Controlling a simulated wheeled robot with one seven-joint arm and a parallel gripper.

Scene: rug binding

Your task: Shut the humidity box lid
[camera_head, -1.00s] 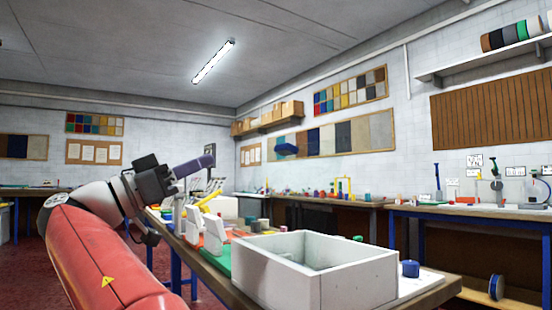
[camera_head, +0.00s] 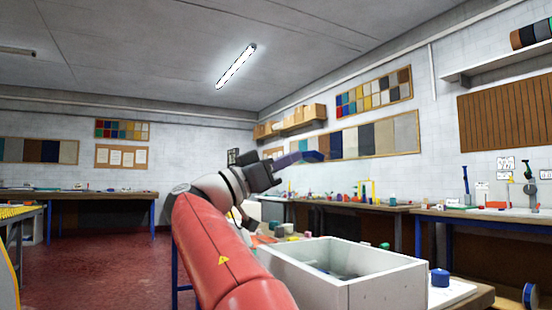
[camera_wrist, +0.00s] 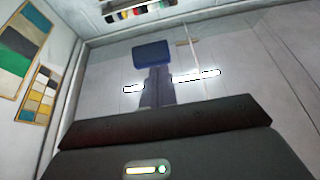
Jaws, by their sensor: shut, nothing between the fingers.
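A white open-topped box (camera_head: 388,291) stands on the near bench at the lower right in the head view. It may be the humidity box. Its inside shows, with a dim grey-green surface and a small blue patch in it; I cannot make out a lid. My gripper (camera_head: 298,159) is raised up and left of the box, well apart from it, pointing right. Its fingers are together and hold nothing. In the wrist view the fingers (camera_wrist: 156,88) point towards the ceiling, and no box shows there.
Small coloured items lie behind the box on the bench. A blue round piece (camera_head: 440,278) sits to its right. A side bench (camera_head: 410,208) with tools runs along the right wall. Red floor (camera_head: 110,255) lies open at the left.

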